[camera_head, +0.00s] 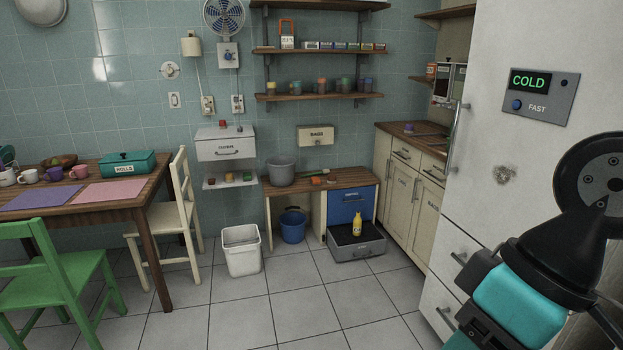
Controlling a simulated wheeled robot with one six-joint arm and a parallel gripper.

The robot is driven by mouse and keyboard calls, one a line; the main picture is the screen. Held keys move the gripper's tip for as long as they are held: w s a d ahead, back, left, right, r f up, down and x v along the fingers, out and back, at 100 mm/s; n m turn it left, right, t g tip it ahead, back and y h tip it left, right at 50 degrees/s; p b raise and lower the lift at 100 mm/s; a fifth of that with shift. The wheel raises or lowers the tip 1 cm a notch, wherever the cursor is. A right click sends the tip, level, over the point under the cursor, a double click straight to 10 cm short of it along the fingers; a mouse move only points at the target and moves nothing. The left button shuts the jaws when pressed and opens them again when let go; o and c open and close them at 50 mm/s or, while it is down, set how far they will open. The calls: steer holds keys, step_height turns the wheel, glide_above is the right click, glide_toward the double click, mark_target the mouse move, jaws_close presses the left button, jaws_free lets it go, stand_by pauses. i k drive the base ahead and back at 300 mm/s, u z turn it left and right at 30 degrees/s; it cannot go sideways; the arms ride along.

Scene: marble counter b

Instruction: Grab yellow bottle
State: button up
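The yellow bottle (357,225) stands upright at the far side of the room. It is small in view and has a dark mark on its front. It is in or on an open grey drawer (369,249) low in the wooden bench, below a blue drawer front. My arm shows at the right edge of the view, close to the camera and far from the bottle. The fingers of my gripper cannot be made out.
A white bin (241,252) and a blue bucket (293,226) stand left of the drawer. A white chair (180,212), a green chair (62,285) and a table (140,194) fill the left. A tall white fridge (507,150) stands at right. The middle tiled floor (300,305) is clear.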

mark_target(357, 221)
steer(key=u, duration=0.3)
steer(key=i, duration=2.05)
steer(key=z, duration=0.2)
steer(key=i, duration=2)
steer(key=z, duration=0.6)
steer(key=i, duration=0.8)
steer(key=z, duration=0.25)
